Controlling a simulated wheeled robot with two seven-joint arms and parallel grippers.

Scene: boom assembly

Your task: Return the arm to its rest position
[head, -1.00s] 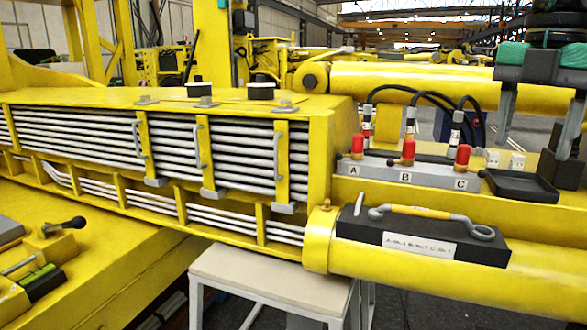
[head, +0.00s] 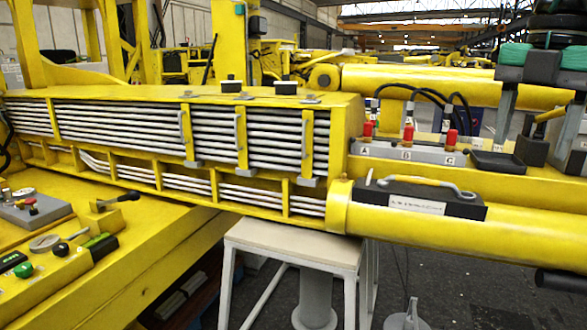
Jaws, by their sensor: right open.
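My right gripper (head: 537,143) hangs at the upper right of the head view. Its dark wrist is cut by the top edge, and its two grey fingers point down, spread wide apart with teal pads above. It is open, and I see nothing held in it. My left gripper is not in view.
Red-based hose connectors (head: 408,134) stand on a grey block (head: 400,153) marked A, B and C. A black case (head: 425,198) with a grey handle lies on the yellow boom (head: 510,227). A white-topped stand (head: 290,238) is below. A control panel (head: 45,265) is lower left.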

